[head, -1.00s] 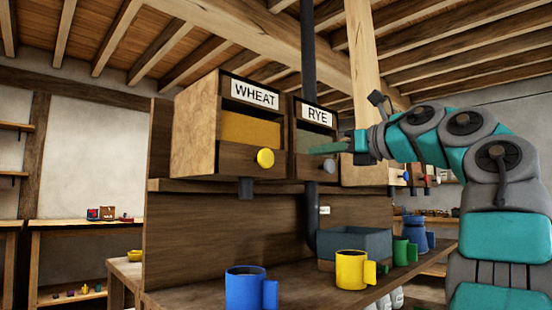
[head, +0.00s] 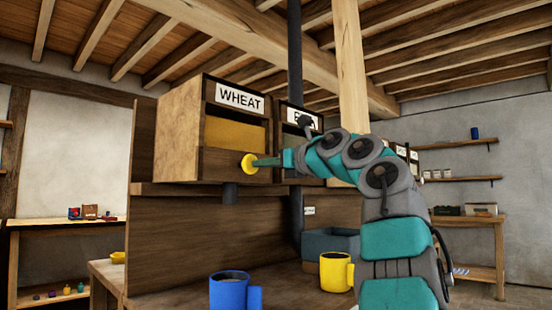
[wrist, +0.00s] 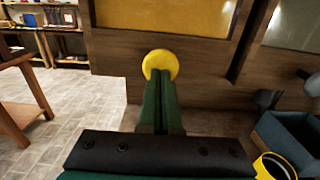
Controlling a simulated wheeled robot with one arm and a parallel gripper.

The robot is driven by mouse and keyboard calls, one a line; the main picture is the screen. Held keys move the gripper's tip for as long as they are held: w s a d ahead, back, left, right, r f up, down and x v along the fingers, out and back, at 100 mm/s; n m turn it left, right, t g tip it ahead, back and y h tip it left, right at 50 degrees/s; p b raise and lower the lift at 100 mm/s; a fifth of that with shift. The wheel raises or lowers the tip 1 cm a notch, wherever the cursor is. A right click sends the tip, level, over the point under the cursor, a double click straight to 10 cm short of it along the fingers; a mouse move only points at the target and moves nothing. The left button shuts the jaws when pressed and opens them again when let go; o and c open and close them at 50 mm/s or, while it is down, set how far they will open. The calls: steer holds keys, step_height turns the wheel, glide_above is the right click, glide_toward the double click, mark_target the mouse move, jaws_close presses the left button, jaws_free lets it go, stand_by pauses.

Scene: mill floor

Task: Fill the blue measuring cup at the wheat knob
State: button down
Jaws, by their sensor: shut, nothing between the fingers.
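The yellow knob (head: 249,164) is on the front of the bin labelled WHEAT (head: 240,98), above a dark spout (head: 230,192). My gripper (head: 262,162) is shut, with its fingertips at the knob; they look to be touching it or very close. In the wrist view the shut fingers (wrist: 160,85) reach the lower part of the round yellow knob (wrist: 160,63). The blue measuring cup (head: 228,293) stands upright on the bench below the wheat spout, handle to the right. Its inside looks dark; I cannot tell what it holds.
A yellow cup (head: 335,273) stands to the right of the blue cup, also at the wrist view's lower right corner (wrist: 272,168). A blue-grey box (head: 330,245) is behind it. The second bin's label (head: 300,117) is partly hidden by my arm.

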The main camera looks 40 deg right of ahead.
mark_target(250, 165)
steer(key=shift+w, duration=0.45)
steer(key=w+p, duration=0.1)
steer(key=w, duration=0.2)
steer(key=shift+w+a+p, duration=0.1)
steer(key=shift+a+p, duration=0.1)
steer(key=shift+p, duration=0.1)
steer(key=shift+w+a, duration=0.1)
steer(key=shift+a, duration=0.05)
stand_by(5.8)
steer(key=s+d+b, duration=0.1)
steer(key=s+b, duration=0.3)
steer(key=s, duration=1)
steer(key=shift+s+d, duration=0.2)
steer(key=shift+d, duration=0.1)
